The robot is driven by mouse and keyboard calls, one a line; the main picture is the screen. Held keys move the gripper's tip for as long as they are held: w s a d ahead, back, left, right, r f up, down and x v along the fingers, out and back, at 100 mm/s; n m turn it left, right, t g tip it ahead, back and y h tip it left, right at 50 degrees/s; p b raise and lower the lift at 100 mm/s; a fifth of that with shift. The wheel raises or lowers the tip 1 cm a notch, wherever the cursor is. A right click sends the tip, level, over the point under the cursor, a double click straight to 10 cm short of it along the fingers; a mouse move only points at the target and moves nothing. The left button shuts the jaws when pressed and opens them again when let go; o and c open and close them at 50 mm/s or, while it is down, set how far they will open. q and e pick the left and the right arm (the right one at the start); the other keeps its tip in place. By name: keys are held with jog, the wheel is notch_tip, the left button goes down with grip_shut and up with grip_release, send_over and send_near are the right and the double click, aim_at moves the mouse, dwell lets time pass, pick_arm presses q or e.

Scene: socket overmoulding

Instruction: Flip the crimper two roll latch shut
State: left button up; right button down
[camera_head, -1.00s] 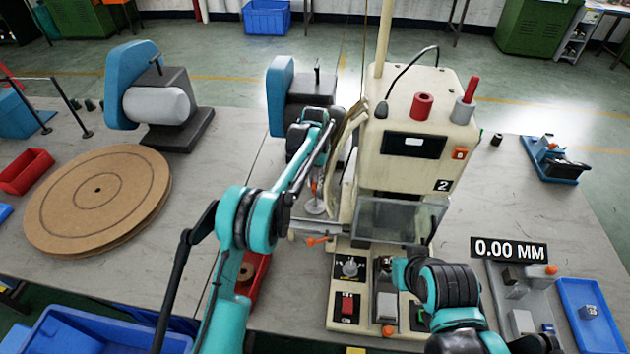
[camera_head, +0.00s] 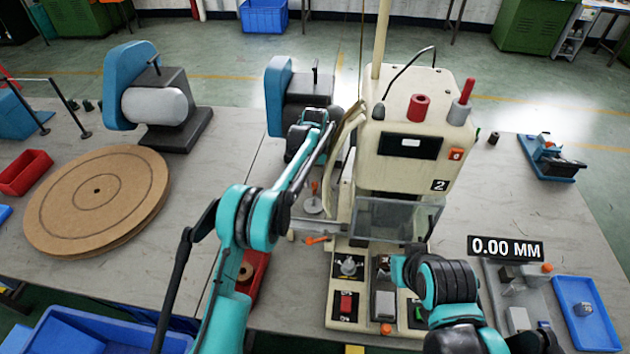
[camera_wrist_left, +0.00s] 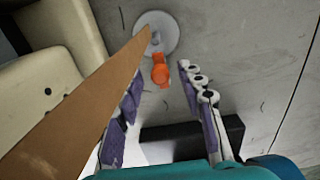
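Crimper two (camera_head: 410,160) is the cream machine marked "2", with a clear guard on its front. A small orange latch-like part (camera_head: 314,187) shows left of it, above a pale round disc (camera_head: 313,205). In the left wrist view the orange part (camera_wrist_left: 160,72) lies beyond my left gripper (camera_wrist_left: 163,76), in line with the gap between its fingertips. The fingers are open, and I see nothing gripped. A brown strip or panel edge (camera_wrist_left: 70,115) crosses close by the left finger. My right arm is low in front of the crimper; its fingers are hidden.
A second orange handle (camera_head: 317,239) sticks out at the crimper's lower left. A blue and grey machine (camera_head: 300,90) stands behind my left arm. A large brown reel (camera_head: 97,205) lies on the left table. A blue tray (camera_head: 584,340) sits at right.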

aim_at(314, 183)
pick_arm(q)
notch_tip(314, 183, up, 12)
dwell(0.5)
dwell(0.3)
jog(key=s+a+r+t, duration=0.2)
jog(key=s+a+r, duration=0.4)
jog(key=s, duration=0.3)
jog(key=s+a+r+t, duration=0.2)
jog(key=s+a+r, duration=0.45)
jog(key=s, duration=0.25)
jog(key=s+a+f+t, duration=0.1)
jog(key=s+f, duration=0.3)
jog(key=s, duration=0.6)
jog(key=s+a+f+n+t, duration=0.1)
jog(key=s+a+f, duration=0.3)
jog(key=s, duration=0.5)
jog(key=shift+s+a+f+t, duration=0.25)
jog(key=shift+s+f+t, duration=0.15)
jog(key=shift+t, duration=0.2)
